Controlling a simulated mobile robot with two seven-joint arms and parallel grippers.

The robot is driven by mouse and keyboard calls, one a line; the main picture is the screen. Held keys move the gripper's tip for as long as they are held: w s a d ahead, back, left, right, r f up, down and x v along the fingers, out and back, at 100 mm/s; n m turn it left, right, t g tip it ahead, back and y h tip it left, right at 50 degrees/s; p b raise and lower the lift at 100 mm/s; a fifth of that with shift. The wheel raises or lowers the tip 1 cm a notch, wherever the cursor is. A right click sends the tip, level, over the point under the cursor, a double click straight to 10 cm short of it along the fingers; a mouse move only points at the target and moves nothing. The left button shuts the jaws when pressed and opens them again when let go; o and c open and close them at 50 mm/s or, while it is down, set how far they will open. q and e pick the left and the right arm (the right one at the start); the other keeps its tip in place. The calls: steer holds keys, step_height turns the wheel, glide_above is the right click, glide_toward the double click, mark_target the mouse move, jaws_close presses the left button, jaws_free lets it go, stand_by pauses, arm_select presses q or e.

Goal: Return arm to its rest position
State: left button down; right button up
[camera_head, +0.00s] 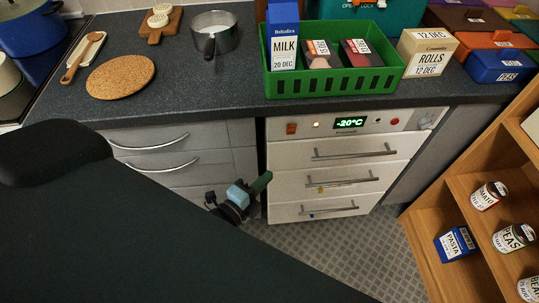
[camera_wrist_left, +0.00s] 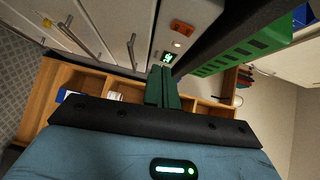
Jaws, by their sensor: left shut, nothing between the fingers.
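My left gripper (camera_head: 262,182) shows in the camera_head view low in front of the counter, beside the left edge of the white freezer (camera_head: 290,160). Its green fingers are shut with nothing between them. They also show shut in the left wrist view (camera_wrist_left: 161,88), pointing away from the blue wrist body. The gripper is below the countertop and looks apart from the drawers. A large dark part of my own body covers the lower left of the camera_head view and hides much of the arm. My right gripper is not in view.
The dark countertop (camera_head: 180,92) holds a green crate (camera_head: 330,84) with a milk carton, a saucepan (camera_head: 212,32), a cork mat (camera_head: 121,76) and a rolls box (camera_head: 428,52). Wooden shelves (camera_head: 470,185) with cans stand at the right. The tiled floor (camera_head: 345,250) between is clear.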

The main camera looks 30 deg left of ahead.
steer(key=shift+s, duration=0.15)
